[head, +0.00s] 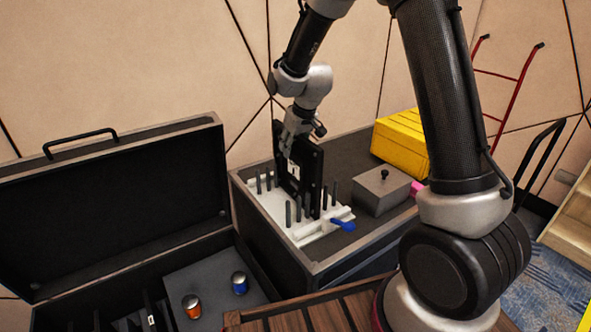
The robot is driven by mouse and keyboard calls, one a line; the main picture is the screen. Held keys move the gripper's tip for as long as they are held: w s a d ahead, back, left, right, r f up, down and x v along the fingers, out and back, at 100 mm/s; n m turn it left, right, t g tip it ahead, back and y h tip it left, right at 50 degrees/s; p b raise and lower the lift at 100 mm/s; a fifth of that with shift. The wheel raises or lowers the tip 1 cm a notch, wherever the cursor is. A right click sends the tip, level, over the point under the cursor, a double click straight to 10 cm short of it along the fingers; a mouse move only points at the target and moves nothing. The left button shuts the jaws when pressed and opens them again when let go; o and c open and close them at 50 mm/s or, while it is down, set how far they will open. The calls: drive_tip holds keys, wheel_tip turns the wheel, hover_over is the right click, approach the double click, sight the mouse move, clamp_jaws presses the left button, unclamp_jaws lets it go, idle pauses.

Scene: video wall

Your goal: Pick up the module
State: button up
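The module is a flat black panel (309,178) with a small white label. It stands upright on edge in a white rack (270,207) with several dark upright pegs, on top of a dark case. My gripper (293,140) is at the panel's upper left part, pointing down, in front of or around its face. Its fingertips are small here and overlap the panel, so I cannot tell whether they are closed on it.
An open black case (110,205) at left holds an orange can (191,306) and a blue can (239,283). A grey box (381,191) with a black knob, a yellow case (402,143) and a blue-handled item (343,225) are near the rack. A red hand truck (507,95) stands behind.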

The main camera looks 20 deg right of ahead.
clamp_jaws()
idle(0.4)
